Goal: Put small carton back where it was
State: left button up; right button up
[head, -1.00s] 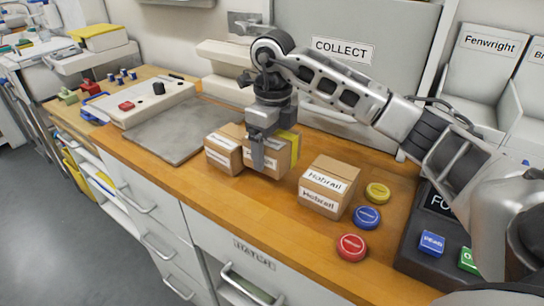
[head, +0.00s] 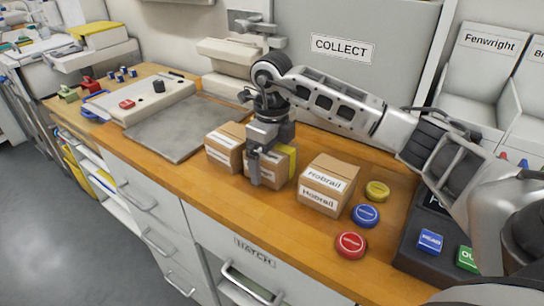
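A small brown carton (head: 273,172) with a yellow strip on its right side and a white label is in my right gripper (head: 262,168). One finger lies against its front face; the other finger is hidden behind it. The carton is upright, at or very near the wooden counter; I cannot tell if it touches. A second brown carton (head: 224,147) with a white label stands close on its left. A larger carton labelled Hobrail (head: 328,184) stands apart to its right. My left gripper is not in view.
Yellow (head: 377,191), blue (head: 365,215) and red (head: 350,245) round discs lie right of the Hobrail carton. A dark panel with buttons (head: 430,240) is at far right. A grey plate (head: 180,132) lies left. The wooden counter (head: 225,190) is clear in front of the cartons.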

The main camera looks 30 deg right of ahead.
notch_tip(320, 180, up, 12)
jog(key=shift+r, duration=0.15)
dwell(0.5)
